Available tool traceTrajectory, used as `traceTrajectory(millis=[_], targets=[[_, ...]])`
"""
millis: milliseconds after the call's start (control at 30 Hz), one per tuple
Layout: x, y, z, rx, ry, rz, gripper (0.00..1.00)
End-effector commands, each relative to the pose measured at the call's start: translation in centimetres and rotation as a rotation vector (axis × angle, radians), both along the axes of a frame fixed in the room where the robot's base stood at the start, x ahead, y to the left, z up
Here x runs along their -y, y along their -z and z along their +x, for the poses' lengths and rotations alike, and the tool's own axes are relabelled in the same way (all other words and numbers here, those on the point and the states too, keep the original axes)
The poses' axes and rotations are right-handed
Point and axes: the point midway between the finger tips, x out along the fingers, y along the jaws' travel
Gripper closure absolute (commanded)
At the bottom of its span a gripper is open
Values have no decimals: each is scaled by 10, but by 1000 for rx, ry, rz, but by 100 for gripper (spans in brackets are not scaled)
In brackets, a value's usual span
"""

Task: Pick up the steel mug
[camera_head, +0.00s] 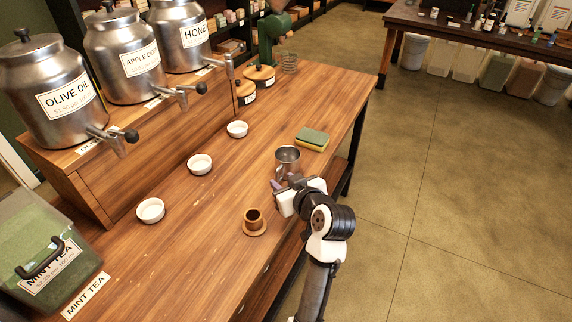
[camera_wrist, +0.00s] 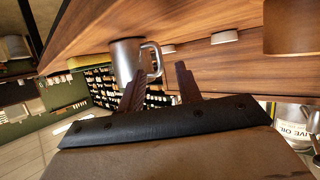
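The steel mug (camera_head: 287,160) stands upright on the wooden counter, near its right edge. My gripper (camera_head: 277,186) is just in front of it, low over the counter. In the wrist view the mug (camera_wrist: 126,59) lies beyond my open gripper (camera_wrist: 159,76), with its handle (camera_wrist: 157,62) turned toward the gap between the two dark fingers. The fingers are apart and nothing is held between them. The left finger overlaps the mug's lower part in that view; I cannot tell whether it touches.
A green and yellow sponge (camera_head: 312,139) lies just behind the mug. A small brown cup on a saucer (camera_head: 254,222) stands in front of my gripper. Several white bowls (camera_head: 200,164) are to the left, below the steel dispensers (camera_head: 125,58). The counter's right edge is close.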

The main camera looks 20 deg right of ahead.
Motion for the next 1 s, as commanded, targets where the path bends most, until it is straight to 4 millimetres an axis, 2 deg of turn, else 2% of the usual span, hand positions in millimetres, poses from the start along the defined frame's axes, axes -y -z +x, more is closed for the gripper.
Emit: traceTrajectory(millis=[100, 200, 467, 733, 1000], targets=[[-3, 6, 16, -2, -2, 0, 65], [-5, 10, 24, -1, -1, -1, 65], [-4, 12, 27, 0, 1, -1, 65], [-4, 12, 27, 0, 1, 0, 99], [-5, 12, 27, 1, 1, -1, 100]])
